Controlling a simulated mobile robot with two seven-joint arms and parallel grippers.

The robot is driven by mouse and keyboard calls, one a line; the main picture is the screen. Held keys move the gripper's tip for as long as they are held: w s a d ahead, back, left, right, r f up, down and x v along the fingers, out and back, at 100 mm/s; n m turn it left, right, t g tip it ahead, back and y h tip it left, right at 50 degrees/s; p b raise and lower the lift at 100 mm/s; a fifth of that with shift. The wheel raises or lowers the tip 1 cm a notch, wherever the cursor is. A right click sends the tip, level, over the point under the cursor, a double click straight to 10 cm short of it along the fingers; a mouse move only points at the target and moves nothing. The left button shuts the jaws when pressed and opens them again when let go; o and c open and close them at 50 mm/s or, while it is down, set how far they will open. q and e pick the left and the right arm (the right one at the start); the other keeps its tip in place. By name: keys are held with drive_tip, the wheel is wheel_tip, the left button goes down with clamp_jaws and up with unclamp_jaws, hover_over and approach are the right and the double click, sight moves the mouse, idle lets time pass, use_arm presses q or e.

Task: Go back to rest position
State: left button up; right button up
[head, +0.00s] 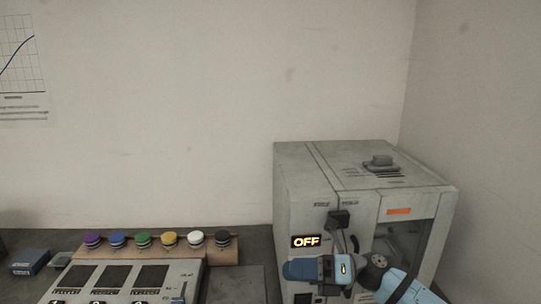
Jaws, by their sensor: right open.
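My right gripper (347,241) is in front of the grey box-shaped machine (296,205), in the lower right of the head view. Its dark fingers point up and are open, just below a dark lever-like knob (339,218) on the machine's front. I cannot tell whether the fingers touch the knob. My blue right arm comes in from the bottom right and hides part of the machine's lower front. My left gripper is not in view.
The machine's display (306,241) reads OFF. On the left, a row of coloured round knobs (143,238) stands on a brown strip behind a grey control panel (183,268). A small blue box (30,262) lies at far left. Walls close off the back and right.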

drive_tip(key=s+d+f+m+t+h, duration=0.25)
drive_tip(key=f+m+t, duration=0.3)
drive_tip(key=m, duration=0.45)
drive_tip(key=s+d+f+m+t+h+p, duration=0.1)
drive_tip(key=d+f+m+t+h, duration=0.15)
drive_tip(key=f+m+t, duration=0.55)
drive_tip(key=s+d+f+m+t+h, duration=0.25)
drive_tip(key=m+t+h, duration=0.2)
drive_tip(key=m, duration=0.75)
drive_tip(key=s+d+f+m+g+h, duration=0.2)
drive_tip(key=s+d+f+m+h, duration=0.1)
drive_tip(key=s+f+m, duration=0.3)
drive_tip(key=s+d+f+m+g+h, duration=0.3)
drive_tip(key=s+f+m, duration=0.3)
drive_tip(key=s+f, duration=0.5)
drive_tip(key=shift+s+d+h+p, duration=0.2)
drive_tip(key=shift+d+h+p, duration=0.1)
drive_tip(key=shift+d+h, duration=0.3)
